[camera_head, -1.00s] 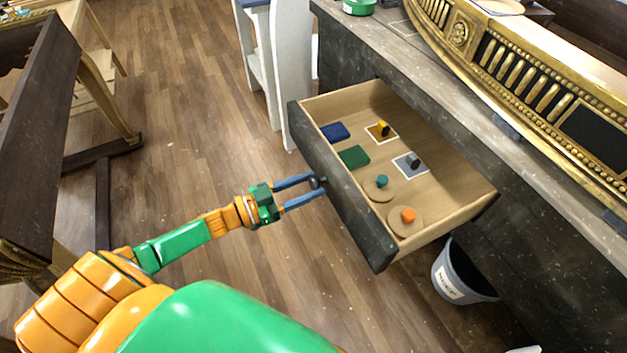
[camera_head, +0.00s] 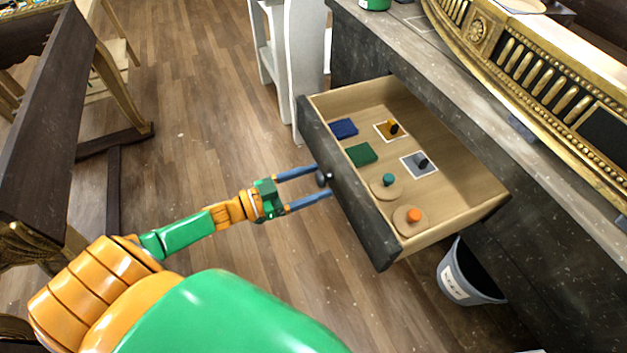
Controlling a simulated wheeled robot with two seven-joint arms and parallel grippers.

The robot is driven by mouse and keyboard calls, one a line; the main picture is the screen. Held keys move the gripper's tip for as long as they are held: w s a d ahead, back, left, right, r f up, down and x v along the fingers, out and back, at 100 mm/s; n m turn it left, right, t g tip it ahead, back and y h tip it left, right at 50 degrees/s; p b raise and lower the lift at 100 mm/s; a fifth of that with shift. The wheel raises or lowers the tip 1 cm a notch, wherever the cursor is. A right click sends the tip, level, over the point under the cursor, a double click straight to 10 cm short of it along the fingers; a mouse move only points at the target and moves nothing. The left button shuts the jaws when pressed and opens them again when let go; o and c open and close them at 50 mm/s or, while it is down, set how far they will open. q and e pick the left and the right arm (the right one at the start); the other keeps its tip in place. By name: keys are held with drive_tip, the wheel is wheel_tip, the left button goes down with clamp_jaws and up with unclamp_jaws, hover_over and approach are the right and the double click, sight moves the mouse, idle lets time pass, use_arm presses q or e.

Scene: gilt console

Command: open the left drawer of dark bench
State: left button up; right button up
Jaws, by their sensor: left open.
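The dark bench (camera_head: 465,125) has a drawer (camera_head: 352,195) pulled well out, with its dark speckled front towards my left arm. Inside its pale wooden box lie a blue block, a green block, two pads with small pegs, and two round discs with teal and orange knobs. A small dark knob (camera_head: 323,178) sticks out from the drawer front. My left gripper (camera_head: 323,183) is open, its blue fingers on either side of the knob and apart from it. My right gripper is not in view.
A grey bin (camera_head: 466,278) stands on the floor below the drawer's right end. A white stand (camera_head: 290,60) is behind the drawer. A gilt console piece (camera_head: 530,75) rests on the bench top.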

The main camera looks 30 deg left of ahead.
use_arm(q)
drive_tip(key=v, duration=0.7)
drive_tip(key=s+a+f+n+g+y+p, duration=0.25)
drive_tip(key=f+y+p, duration=0.2)
drive_tip(key=f, duration=0.25)
drive_tip(key=s+a+f+n+g+y+p, duration=0.2)
drive_tip(key=s+f+n+y+p, duration=0.15)
drive_tip(key=f+y, duration=0.35)
drive_tip(key=s+d+f+g+p, duration=0.1)
drive_tip(key=s+d+f+g, duration=0.3)
drive_tip(key=s, duration=0.6)
drive_tip(key=s+d+f+g+p, duration=0.1)
drive_tip(key=s+d+f+g, duration=0.3)
drive_tip(key=s, duration=0.6)
drive_tip(key=shift+d+f+m+g+p, duration=0.4)
drive_tip(key=shift+d+f, duration=0.15)
drive_tip(key=shift+d, duration=0.2)
